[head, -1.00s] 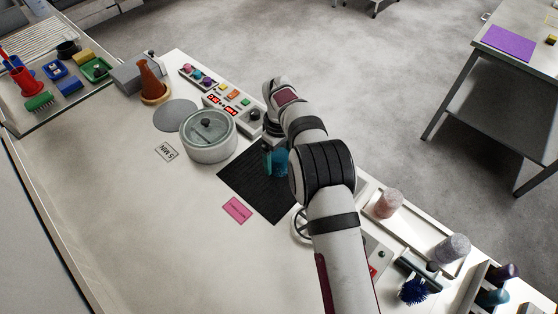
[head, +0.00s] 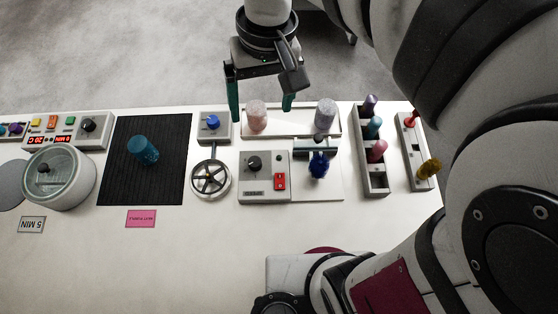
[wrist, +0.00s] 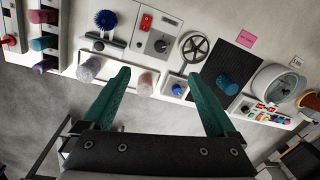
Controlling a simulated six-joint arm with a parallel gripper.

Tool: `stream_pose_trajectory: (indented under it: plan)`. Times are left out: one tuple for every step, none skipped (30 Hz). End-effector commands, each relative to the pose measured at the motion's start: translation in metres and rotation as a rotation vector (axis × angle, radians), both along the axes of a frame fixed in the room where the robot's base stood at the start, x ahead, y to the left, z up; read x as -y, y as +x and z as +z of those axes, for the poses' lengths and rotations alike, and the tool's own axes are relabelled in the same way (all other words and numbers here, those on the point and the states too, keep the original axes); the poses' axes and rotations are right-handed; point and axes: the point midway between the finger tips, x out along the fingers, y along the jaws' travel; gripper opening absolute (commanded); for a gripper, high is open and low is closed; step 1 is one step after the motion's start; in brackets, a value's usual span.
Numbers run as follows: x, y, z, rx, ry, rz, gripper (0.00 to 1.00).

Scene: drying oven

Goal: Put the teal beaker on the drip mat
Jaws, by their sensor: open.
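The teal beaker (head: 143,151) is on the black ribbed drip mat (head: 172,185), near its middle, and appears to stand there. Both also show in the wrist view, the beaker (wrist: 228,83) to the right of my fingers and the mat (wrist: 240,62) around it. My gripper (head: 261,108) is up and to the right of the mat, near the tray's left side in the head view. Its two teal fingers are wide apart with nothing between them, as the wrist view also shows (wrist: 160,76). It is clear of the beaker.
A white tray (head: 290,132) holds a pink and a grey cylinder. A handwheel (head: 211,180), a blue-knob box (head: 214,125) and a switch box (head: 263,190) stand right of the mat. A round lidded pot (head: 60,178) stands left.

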Motion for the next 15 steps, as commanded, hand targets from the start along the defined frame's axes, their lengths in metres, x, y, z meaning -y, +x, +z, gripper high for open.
stream_pose_trajectory:
  plan:
    - [0.033, -0.036, -0.001, -0.009, 0.011, -0.186, 0.92]
    - [0.048, -0.057, -0.005, -0.019, 0.016, -0.294, 0.92]
    - [0.062, -0.082, -0.013, -0.031, 0.023, -0.419, 0.92]
    - [0.069, -0.098, -0.019, -0.039, 0.026, -0.501, 0.92]
    - [0.074, -0.112, -0.025, -0.047, 0.031, -0.569, 0.92]
    - [0.079, -0.126, -0.032, -0.055, 0.035, -0.643, 0.92]
    - [0.081, -0.134, -0.037, -0.059, 0.036, -0.684, 0.92]
    - [0.082, -0.14, -0.04, -0.062, 0.038, -0.713, 0.92]
    - [0.083, -0.145, -0.043, -0.066, 0.039, -0.74, 0.92]
    - [0.084, -0.147, -0.045, -0.067, 0.039, -0.75, 0.92]
    - [0.084, -0.148, -0.045, -0.069, 0.039, -0.753, 0.92]
    - [0.084, -0.148, -0.045, -0.07, 0.039, -0.754, 0.92]
    - [0.084, -0.148, -0.045, -0.07, 0.038, -0.753, 0.92]
    - [0.084, -0.147, -0.045, -0.07, 0.038, -0.752, 0.92]
    - [0.084, -0.147, -0.045, -0.07, 0.038, -0.751, 0.92]
